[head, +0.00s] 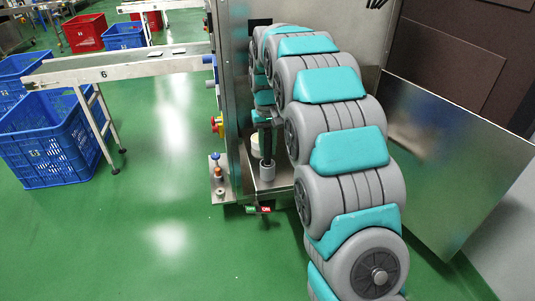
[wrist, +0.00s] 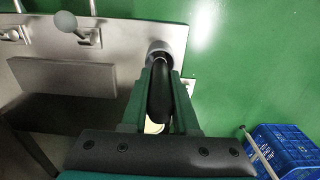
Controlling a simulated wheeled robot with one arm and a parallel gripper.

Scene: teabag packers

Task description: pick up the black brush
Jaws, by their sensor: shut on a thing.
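The black brush (wrist: 160,92) shows in the wrist view as a dark rounded shape between the two fingers of my gripper (wrist: 162,74). My gripper is shut on it. Its far end reaches a round grey cup (wrist: 168,47), and I cannot tell whether it sits inside the cup or just above it. In the head view my gripper (head: 267,126) points down beside the steel machine, over the same grey cup (head: 267,171). There the brush is hard to tell apart from the dark fingers.
A steel machine cabinet (head: 236,90) stands close to my arm. A pale round object (head: 255,146) is behind the fingers. A conveyor (head: 110,66) and blue crates (head: 50,140) stand at the left. The green floor (head: 165,220) is clear at the lower left.

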